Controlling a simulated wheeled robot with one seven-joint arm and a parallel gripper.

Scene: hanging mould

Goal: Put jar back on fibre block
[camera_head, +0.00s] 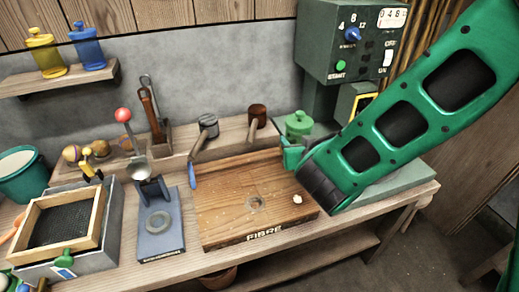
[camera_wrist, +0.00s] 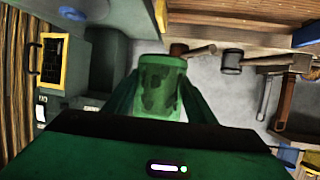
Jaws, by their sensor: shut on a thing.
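The green jar (camera_head: 299,124) with a knobbed lid is at the back right of the fibre block in the head view. In the wrist view the jar (camera_wrist: 162,84) is a green, dark-blotched body between the two fingers. My gripper (camera_head: 293,157) is shut on it; in the wrist view the gripper (camera_wrist: 160,105) has a finger on each side. The jar looks upright and raised; its exact height is unclear. The fibre block (camera_head: 230,212) is a wooden board lettered FIBRE, with a round mark (camera_head: 255,203) and a small pale lump (camera_head: 297,198) on top. My arm hides its right edge.
A green control box (camera_head: 345,40) stands behind my arm. Mallets (camera_head: 208,124) lie on the back ledge. A blue stand (camera_head: 160,225) and a framed screen (camera_head: 62,225) are left of the block. The middle of the block is mostly bare.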

